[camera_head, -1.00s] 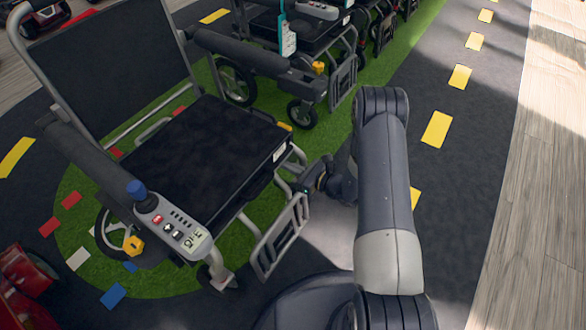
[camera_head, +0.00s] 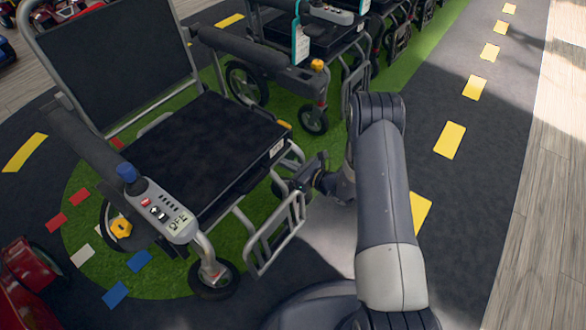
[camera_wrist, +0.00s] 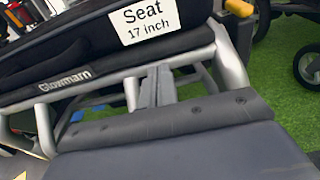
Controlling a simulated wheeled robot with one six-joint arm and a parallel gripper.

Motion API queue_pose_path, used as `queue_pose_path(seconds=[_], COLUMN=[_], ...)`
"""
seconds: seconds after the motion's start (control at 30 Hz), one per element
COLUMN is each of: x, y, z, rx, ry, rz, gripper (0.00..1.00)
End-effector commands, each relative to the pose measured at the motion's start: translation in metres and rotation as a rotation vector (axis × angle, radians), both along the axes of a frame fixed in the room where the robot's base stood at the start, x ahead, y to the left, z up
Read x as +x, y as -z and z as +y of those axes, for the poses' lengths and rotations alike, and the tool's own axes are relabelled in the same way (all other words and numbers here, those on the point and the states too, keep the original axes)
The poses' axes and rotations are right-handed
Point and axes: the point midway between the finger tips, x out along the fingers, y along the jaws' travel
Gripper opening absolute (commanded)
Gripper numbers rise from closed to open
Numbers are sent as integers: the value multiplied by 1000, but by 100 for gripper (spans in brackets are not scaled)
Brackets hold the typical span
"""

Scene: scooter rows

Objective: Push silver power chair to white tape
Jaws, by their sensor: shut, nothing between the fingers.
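The silver power chair (camera_head: 200,150) stands at left in the head view, with a silver tube frame, black seat and back, and a joystick panel. Its seat front also shows in the wrist view (camera_wrist: 75,75), with a "Seat 17 inch" label. My gripper (camera_head: 284,186) is at the front edge of the seat, above the footrest. In the wrist view its fingers (camera_wrist: 155,88) are together, empty, and close against the front frame tube; contact is hard to confirm. A small white patch (camera_head: 81,255) lies on the floor left of the chair; I cannot tell whether it is the white tape.
Another power chair (camera_head: 305,75) stands behind, on the green strip, with more beyond it. A red scooter (camera_head: 25,275) is at the lower left. Red and blue patches lie around the white one. Dark floor with yellow dashes (camera_head: 449,140) is clear at right.

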Motion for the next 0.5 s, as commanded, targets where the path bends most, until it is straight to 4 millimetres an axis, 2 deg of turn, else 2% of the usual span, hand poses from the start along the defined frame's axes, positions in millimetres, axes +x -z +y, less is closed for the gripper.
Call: queue_pose_path(seconds=[0.5], x=[20], y=[1], z=[26], rx=[0], ry=[-2], rz=[-3], gripper=[0])
